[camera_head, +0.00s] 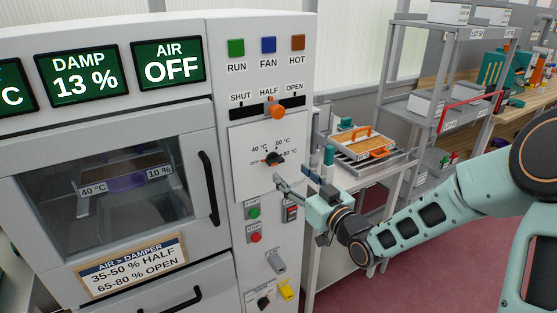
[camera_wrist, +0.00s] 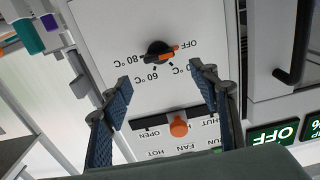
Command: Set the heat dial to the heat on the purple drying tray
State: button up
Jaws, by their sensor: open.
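The heat dial (camera_head: 273,158) is a black knob with an orange pointer on the white control panel. Its pointer is turned to OFF, at the left of a scale with 40, 60 and 80 °C. In the wrist view the dial (camera_wrist: 158,51) appears upside down, ahead of my fingers. My gripper (camera_head: 295,178) is open and empty, just in front of the panel and a little below and right of the dial, apart from it. The purple drying tray (camera_head: 125,182) is behind the oven window, with tags reading 40 °C and 10 %.
The damper slider (camera_head: 277,111) has an orange knob near HALF, above the dial. Green and red buttons (camera_head: 254,225) and a red switch (camera_head: 291,213) lie below. The oven door handle (camera_head: 209,188) juts out at left. A display (camera_head: 168,64) reads AIR OFF. A trolley with trays (camera_head: 365,150) stands right.

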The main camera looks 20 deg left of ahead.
aim_at(277, 162)
jog(key=p+x, duration=0.1)
jog(key=x, duration=0.7)
jog(key=shift+w+a, duration=0.1)
jog(key=shift+w, duration=0.05)
jog(key=shift+c, duration=0.6)
jog(key=shift+f, duration=0.1)
jog(key=c, duration=1)
